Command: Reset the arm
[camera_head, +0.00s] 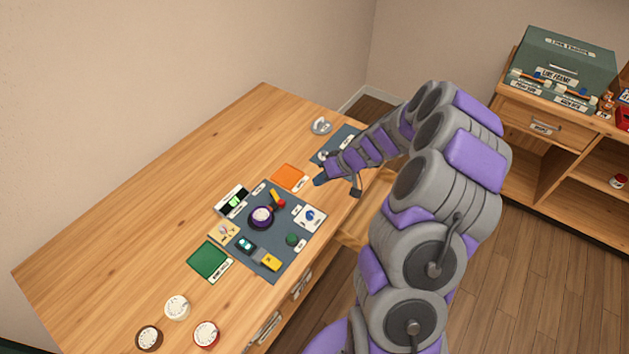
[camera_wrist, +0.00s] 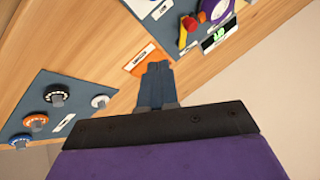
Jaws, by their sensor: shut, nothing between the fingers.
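My purple and grey arm rises from the bottom of the head view and bends left over the table's right edge. My gripper (camera_head: 337,183) is above the right side of the wooden table, near the orange card. In the wrist view its dark fingers (camera_wrist: 156,84) are together, with nothing between them. The fingertips overlap the orange card (camera_wrist: 143,60) in that view. The gap to the table cannot be judged exactly. The arm hides part of a small dark mat at the table's far right.
A green card (camera_head: 209,260) lies nearby. Several dials sit on another mat (camera_wrist: 75,85). A shelf with a green box (camera_head: 568,55) stands right.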

